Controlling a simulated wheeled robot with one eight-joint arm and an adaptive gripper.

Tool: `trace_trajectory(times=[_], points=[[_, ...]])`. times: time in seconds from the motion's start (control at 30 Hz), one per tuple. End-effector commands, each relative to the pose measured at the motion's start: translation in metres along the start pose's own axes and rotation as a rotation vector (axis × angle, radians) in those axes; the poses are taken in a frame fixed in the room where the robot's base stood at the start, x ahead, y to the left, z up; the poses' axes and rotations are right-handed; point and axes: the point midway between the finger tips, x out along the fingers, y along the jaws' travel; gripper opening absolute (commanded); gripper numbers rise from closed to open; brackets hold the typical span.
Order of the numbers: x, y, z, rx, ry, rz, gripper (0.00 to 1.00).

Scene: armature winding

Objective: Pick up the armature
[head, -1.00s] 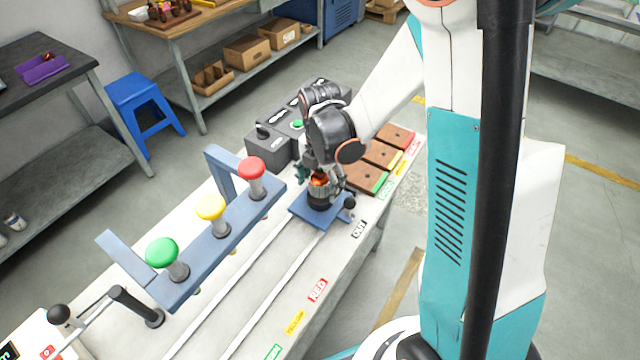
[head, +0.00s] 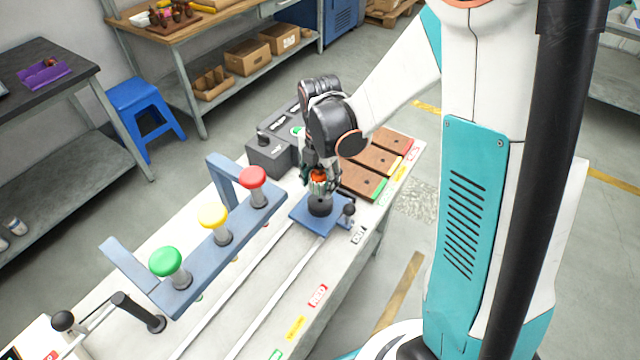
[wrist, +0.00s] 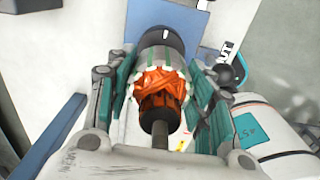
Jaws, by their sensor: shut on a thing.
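The armature (head: 317,178) has an orange copper winding, a grey core and a dark commutator with a thin shaft. In the wrist view the armature (wrist: 160,84) stands between my gripper's two green-padded fingers, its shaft towards the camera. My gripper (head: 318,184) is shut on it, pointing down over a blue plate (head: 303,217). A round black holder (head: 319,206) on that plate is just below the armature; more of it shows now. Whether the armature's lower end is fully clear of the holder I cannot tell.
A blue rack with green (head: 165,261), yellow (head: 212,215) and red (head: 252,178) buttons stands left of the plate. Brown blocks (head: 365,180) lie to the right behind it, a dark grey box (head: 268,152) behind. White rails run towards the front.

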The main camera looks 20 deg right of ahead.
Motion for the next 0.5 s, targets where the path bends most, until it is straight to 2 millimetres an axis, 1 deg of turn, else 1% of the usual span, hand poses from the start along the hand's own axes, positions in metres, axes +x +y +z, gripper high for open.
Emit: trace_trajectory(times=[0.03, 0.3, 0.4, 0.5], points=[[-0.016, 0.000, 0.000, 0.000, 0.000, 0.000, 0.00], [-0.089, -0.001, -0.001, 0.000, 0.000, 0.000, 0.00], [-0.112, -0.001, 0.000, 0.000, 0.000, 0.000, 0.00], [-0.131, 0.000, 0.000, 0.000, 0.000, 0.000, 0.00]])
